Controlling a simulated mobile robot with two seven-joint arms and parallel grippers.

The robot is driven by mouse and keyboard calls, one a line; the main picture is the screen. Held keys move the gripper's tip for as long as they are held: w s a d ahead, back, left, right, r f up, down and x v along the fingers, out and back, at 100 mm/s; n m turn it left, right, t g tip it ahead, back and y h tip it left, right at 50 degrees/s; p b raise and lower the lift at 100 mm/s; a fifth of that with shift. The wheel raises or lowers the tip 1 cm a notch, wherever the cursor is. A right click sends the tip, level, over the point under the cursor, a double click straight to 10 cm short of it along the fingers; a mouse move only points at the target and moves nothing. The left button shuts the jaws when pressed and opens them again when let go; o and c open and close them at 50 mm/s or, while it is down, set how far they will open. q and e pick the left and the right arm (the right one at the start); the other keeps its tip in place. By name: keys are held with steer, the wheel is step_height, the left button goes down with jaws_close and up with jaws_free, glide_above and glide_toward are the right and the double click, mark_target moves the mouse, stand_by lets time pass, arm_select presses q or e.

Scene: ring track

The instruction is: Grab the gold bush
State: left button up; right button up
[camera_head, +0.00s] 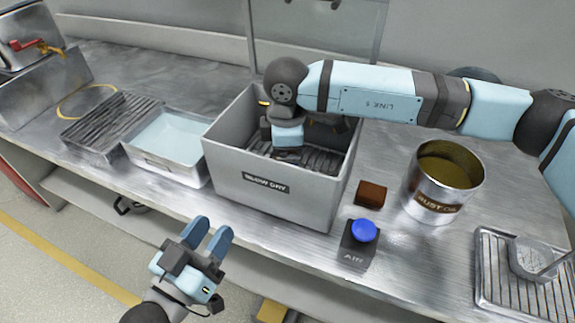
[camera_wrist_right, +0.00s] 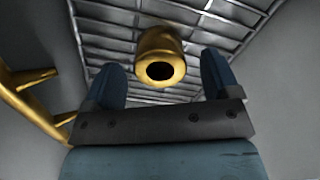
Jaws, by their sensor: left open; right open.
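The gold bush (camera_wrist_right: 160,45) is a short gold cylinder with a dark hole in its near end. In the right wrist view it is over the slatted floor of the grey box, between and just beyond the fingertips. My right gripper (camera_wrist_right: 161,75) is open, with one blue finger on each side of the bush and no clear contact. In the head view my right arm reaches down into the grey "BLOW DRY" box (camera_head: 262,205); the bush and right fingertips are hidden there. My left gripper (camera_head: 210,232) is open and empty in front of the bench edge.
A gold branched fitting (camera_wrist_right: 28,88) is at the box's side in the wrist view. Left of the box are a tray of pale liquid (camera_head: 168,140) and a dark rack (camera_head: 105,125). Right are a brown block (camera_head: 371,194), a blue button (camera_head: 364,231) and a "RUST" can (camera_head: 425,206).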

steer(key=shift+f, duration=0.15)
steer(key=shift+c, duration=0.5)
steer(key=c, duration=1.2)
